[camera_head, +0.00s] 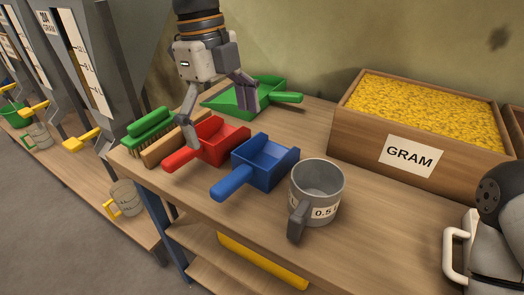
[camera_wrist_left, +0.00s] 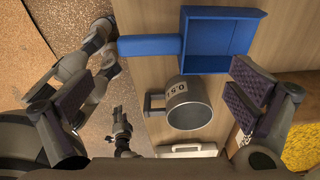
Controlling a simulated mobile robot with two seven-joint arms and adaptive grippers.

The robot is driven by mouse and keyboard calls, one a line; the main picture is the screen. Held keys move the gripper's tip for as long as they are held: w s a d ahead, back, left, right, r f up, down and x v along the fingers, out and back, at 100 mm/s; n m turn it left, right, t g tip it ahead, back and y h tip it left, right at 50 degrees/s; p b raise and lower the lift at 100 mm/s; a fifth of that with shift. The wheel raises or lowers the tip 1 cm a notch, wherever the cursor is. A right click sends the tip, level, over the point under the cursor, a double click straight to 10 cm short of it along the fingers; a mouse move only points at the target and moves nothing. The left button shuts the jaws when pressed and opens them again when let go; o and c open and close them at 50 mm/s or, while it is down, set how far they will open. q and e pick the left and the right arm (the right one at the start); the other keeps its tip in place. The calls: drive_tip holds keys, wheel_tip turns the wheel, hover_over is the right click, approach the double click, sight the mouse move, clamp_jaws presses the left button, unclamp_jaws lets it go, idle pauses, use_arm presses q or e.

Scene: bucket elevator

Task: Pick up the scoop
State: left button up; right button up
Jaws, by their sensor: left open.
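A red scoop (camera_head: 218,141) and a blue scoop (camera_head: 262,164) lie side by side on the wooden table, handles toward the front left edge. A larger green scoop (camera_head: 250,97) lies behind them. My left gripper (camera_head: 222,127) is open and empty, its fingers spread above the red scoop; whether it touches is unclear. In the left wrist view, the open fingers (camera_wrist_left: 160,105) show with the blue scoop (camera_wrist_left: 222,44) beyond them; the red scoop is not visible there. What looks like my right gripper (camera_wrist_left: 122,128) is small and dark, off the table edge.
A grey mug (camera_head: 317,190) stands right of the blue scoop. A wooden crate (camera_head: 350,132) of yellow grain labelled GRAM is behind. Brushes (camera_head: 150,135) lie at the left edge.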

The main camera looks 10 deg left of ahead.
sight(232, 177)
use_arm(q)
drive_tip(key=f, duration=0.3)
drive_tip(key=s+d+f, duration=0.1)
drive_tip(key=f, duration=0.3)
drive_tip(key=s+f, duration=0.1)
drive_tip(key=f, duration=0.3)
drive_tip(key=shift+s+d, duration=0.1)
drive_tip(key=shift+d, duration=0.05)
drive_tip(key=c, duration=1.2)
